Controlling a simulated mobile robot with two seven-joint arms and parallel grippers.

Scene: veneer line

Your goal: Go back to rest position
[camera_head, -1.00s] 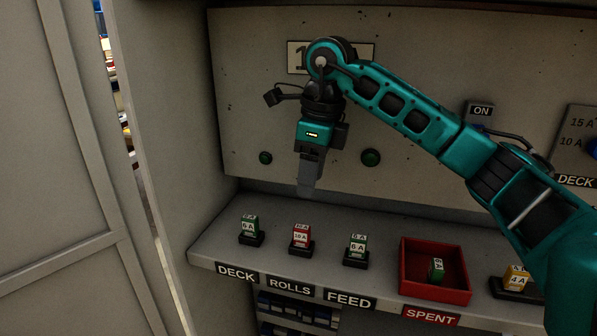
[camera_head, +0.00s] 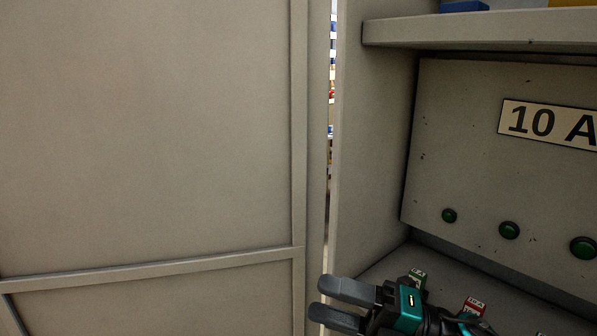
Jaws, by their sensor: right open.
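My right gripper (camera_head: 341,304) is at the bottom middle of the head view, its two grey fingers apart and pointing left, with nothing between them. It is in front of the cabinet's left side, near the shelf with the fuses. A green fuse (camera_head: 417,277) shows just behind the gripper. A red fuse (camera_head: 473,306) stands to its right, its lower part hidden by my arm. My left gripper is not in view.
A large grey door panel (camera_head: 150,140) fills the left side. The cabinet's side wall (camera_head: 375,160) stands right of it. The back panel carries a "10 A" sign (camera_head: 548,122) and green buttons (camera_head: 509,230). An upper shelf (camera_head: 490,30) is at the top right.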

